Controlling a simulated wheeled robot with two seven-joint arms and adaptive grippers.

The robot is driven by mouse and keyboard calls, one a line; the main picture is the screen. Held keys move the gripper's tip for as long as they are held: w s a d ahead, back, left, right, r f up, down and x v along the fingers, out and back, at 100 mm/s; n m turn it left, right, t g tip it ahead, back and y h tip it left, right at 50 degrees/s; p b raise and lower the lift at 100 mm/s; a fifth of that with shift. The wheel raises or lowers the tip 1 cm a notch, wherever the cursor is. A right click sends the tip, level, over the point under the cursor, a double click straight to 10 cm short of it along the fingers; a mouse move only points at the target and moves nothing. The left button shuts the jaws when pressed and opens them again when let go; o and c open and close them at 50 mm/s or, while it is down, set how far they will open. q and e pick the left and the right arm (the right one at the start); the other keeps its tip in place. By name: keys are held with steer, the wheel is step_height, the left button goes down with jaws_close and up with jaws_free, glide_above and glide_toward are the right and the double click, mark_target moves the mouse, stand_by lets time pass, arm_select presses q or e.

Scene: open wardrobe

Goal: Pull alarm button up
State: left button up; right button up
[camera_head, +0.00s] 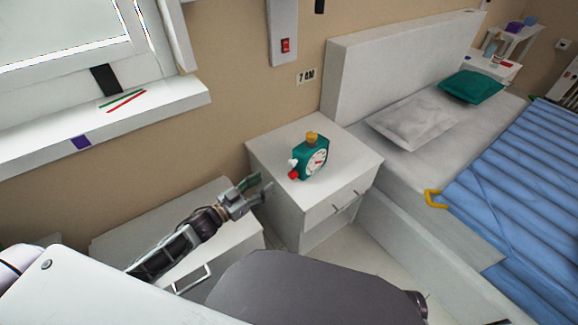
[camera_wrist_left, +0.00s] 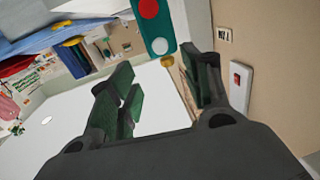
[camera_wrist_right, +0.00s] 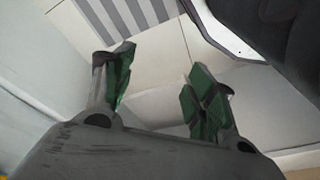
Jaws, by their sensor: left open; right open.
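A teal alarm clock (camera_head: 315,157) with a white dial stands on the white nightstand (camera_head: 264,148). It has a yellow-orange knob (camera_head: 311,137) on top, and a white knob (camera_head: 293,162) and a red knob (camera_head: 294,175) on its left side. My left gripper (camera_head: 250,190) is open and empty, to the left of the clock and apart from it. In the left wrist view the clock's teal side (camera_wrist_left: 153,30), with a red and a white round knob, shows beyond the open fingers. My right gripper (camera_wrist_right: 153,88) is open and empty in the right wrist view, with floor and pale furniture beyond it.
A bed with a blue cover (camera_head: 530,180) stands to the right of the nightstand. A low white cabinet (camera_head: 160,225) lies under my left arm. A red wall switch (camera_head: 285,46) is above the nightstand, and a window sill (camera_head: 120,115) is at the left.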

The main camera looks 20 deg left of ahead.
mark_target(290, 165)
arm_select(q)
steer(key=shift+b+x, duration=1.05)
steer(key=shift+x, duration=5.35)
arm_select(e)
steer(key=shift+w+a+r+t, duration=0.1)
steer(key=shift+w+a+r, duration=0.05)
steer(key=shift+r, duration=0.45)
steer(key=shift+w+a+r+t, duration=0.1)
steer(key=shift+w+r, duration=0.05)
steer(key=shift+r, duration=0.45)
steer(key=shift+w+a+r+t, duration=0.1)
steer(key=shift+w+a+r, duration=0.05)
steer(key=shift+r, duration=0.45)
steer(key=shift+s+f, duration=0.1)
arm_select(q)
jaws_close()
